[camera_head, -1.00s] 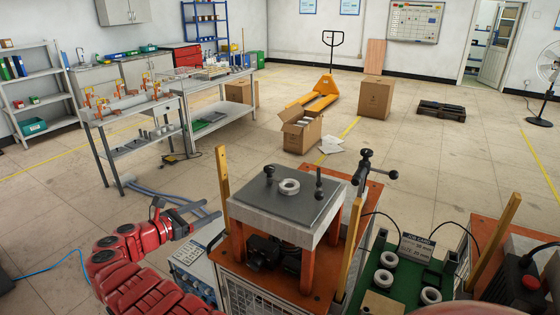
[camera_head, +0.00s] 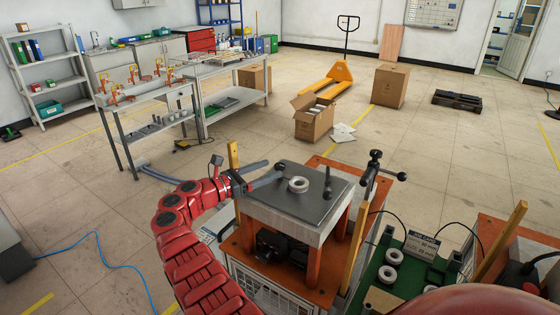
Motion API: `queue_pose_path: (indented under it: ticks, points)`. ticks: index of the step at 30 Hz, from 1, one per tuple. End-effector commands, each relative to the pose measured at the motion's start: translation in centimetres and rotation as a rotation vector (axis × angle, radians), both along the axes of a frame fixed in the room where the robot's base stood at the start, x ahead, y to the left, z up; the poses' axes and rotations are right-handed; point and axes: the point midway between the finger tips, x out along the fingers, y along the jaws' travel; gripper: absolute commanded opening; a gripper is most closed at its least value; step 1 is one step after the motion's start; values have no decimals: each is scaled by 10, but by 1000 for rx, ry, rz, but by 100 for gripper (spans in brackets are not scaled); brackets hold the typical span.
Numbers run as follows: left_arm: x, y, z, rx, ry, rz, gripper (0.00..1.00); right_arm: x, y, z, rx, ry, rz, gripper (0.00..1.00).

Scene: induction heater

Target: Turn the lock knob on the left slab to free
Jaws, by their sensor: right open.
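The left slab (camera_head: 298,208) is a dark grey plate on an orange-legged stand. A pale ring (camera_head: 298,185) lies on its top. A small dark knob (camera_head: 281,165), likely the lock knob, stands at the slab's back left corner. A black post (camera_head: 327,184) stands on the right side. The knob's turn position is too small to read.
A black clamp handle (camera_head: 373,170) and wooden uprights (camera_head: 354,255) stand around the slab. A green tray (camera_head: 385,279) with pale rings and a sign (camera_head: 422,246) lies to the right. Another orange-topped unit (camera_head: 520,240) is beyond it. Open floor lies behind.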

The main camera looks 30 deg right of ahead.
Motion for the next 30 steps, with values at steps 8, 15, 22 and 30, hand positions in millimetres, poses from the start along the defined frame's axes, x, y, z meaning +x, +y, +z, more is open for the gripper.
queue_pose_path:
  ticks: [8, 15, 22, 30]
  points:
    - [0, 0, 9, 0, 0, 0, 50, 0, -42, 0, 1, 1, 0, 71]
    - [0, 0, 10, 0, 0, 0, 50, 0, -48, -1, 1, 1, 0, 71]
    - [0, 0, 10, 0, 0, 0, 50, 0, -48, -1, 1, 1, 0, 55]
    - [0, 0, 10, 0, 0, 0, 50, 0, -48, -1, 1, 1, 0, 7]
